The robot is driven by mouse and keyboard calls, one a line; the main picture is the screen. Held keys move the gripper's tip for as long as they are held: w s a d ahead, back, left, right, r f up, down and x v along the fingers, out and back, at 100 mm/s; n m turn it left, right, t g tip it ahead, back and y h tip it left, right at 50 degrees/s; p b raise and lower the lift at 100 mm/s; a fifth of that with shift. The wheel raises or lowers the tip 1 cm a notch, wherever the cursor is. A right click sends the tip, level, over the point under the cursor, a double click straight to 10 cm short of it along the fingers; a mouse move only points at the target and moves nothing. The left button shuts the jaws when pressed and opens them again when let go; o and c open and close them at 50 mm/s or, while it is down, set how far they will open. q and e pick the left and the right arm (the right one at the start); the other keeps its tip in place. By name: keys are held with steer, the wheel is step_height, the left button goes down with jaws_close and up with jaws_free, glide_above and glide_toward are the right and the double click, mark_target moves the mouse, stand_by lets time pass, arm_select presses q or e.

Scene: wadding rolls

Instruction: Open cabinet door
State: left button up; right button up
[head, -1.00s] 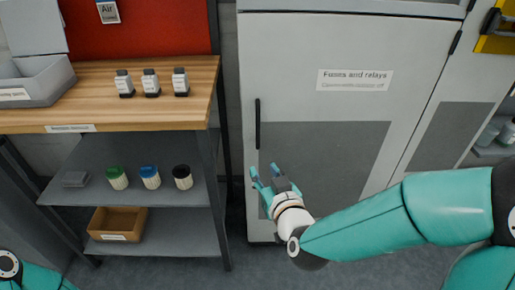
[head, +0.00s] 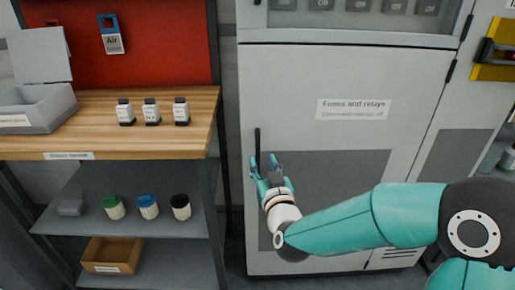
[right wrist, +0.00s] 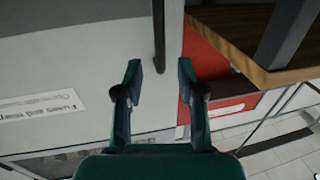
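The grey cabinet door (head: 300,90), labelled "Fuses and relays", is shut in the head view. Its black vertical handle (head: 257,142) is by the door's left edge. My right gripper (head: 264,161) is open at the handle's lower part. In the right wrist view, the handle (right wrist: 159,40) points down towards the gap between the open fingers of this gripper (right wrist: 160,70), with clear space on either side. I see no grip on it. My left gripper is out of view.
A workbench (head: 150,130) with several bottles and jars stands close on the left, its post (head: 222,120) near the door's handle side. An open brown box (head: 112,255) is on its bottom shelf. A glazed cabinet section (head: 350,18) is above the door. A yellow-backed switch (head: 495,50) is at right.

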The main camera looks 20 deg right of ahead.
mark_target(259, 151)
steer(key=w, duration=0.6)
steer(key=shift+w+d, duration=0.25)
steer(key=shift+w, duration=0.1)
jaws_close()
